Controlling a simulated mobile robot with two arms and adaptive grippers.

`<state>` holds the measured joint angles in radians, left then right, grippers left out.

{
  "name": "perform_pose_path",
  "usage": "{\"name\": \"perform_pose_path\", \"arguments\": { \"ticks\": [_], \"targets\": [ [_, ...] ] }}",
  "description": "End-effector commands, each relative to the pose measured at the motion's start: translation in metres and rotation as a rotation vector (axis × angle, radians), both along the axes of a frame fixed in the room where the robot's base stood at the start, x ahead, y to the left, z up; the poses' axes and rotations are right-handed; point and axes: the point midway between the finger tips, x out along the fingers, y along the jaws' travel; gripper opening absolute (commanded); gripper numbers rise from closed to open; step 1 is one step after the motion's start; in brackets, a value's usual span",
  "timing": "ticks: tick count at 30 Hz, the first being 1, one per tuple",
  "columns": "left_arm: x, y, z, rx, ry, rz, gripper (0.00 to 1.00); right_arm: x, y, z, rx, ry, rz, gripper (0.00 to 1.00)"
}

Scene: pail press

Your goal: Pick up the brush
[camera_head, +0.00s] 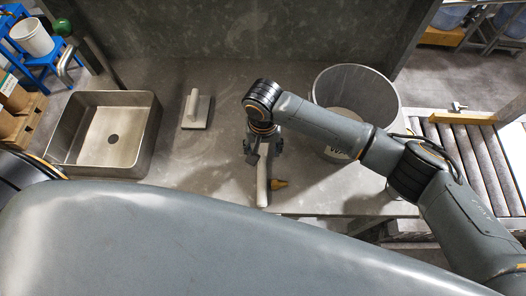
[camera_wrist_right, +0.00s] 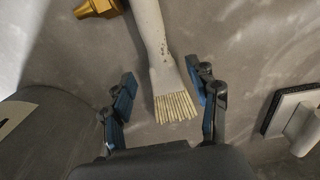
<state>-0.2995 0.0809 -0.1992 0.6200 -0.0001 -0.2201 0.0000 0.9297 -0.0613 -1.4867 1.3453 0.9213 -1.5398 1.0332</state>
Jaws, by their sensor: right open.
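The brush (camera_wrist_right: 153,42) has a pale handle and cream bristles. In the wrist view its handle runs up to the top edge, with the bristles toward my right gripper (camera_wrist_right: 160,72). The gripper is open, with one blue-padded finger on each side of the brush head and visible gaps between. In the head view the pale handle of the brush (camera_head: 262,182) lies on the grey bench below my right gripper (camera_head: 262,152), which hides the bristle end. My left gripper is not in view.
A brass fitting (camera_head: 279,184) lies close beside the brush handle. A large grey pail (camera_head: 385,100) stands to the right, a float-like tool (camera_head: 195,112) to the left, and a metal sink (camera_head: 140,150) farther left. A roller conveyor (camera_head: 470,155) is beyond the bench's right end.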

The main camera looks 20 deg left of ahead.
Motion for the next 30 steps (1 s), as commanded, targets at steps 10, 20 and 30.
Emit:
{"name": "perform_pose_path", "arguments": {
  "ticks": [10, 20, 30],
  "targets": [
    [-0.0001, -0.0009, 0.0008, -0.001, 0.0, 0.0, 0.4, 0.0, 0.0002, -0.0079, 0.0, -0.001, 0.001, 0.56],
    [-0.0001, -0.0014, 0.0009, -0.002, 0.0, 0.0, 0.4, 0.0001, 0.0003, -0.0074, 0.001, -0.002, 0.001, 0.0],
    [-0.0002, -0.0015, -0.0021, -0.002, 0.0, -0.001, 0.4, 0.0002, 0.0009, -0.0019, 0.004, -0.002, 0.001, 0.0]
  ]
}}
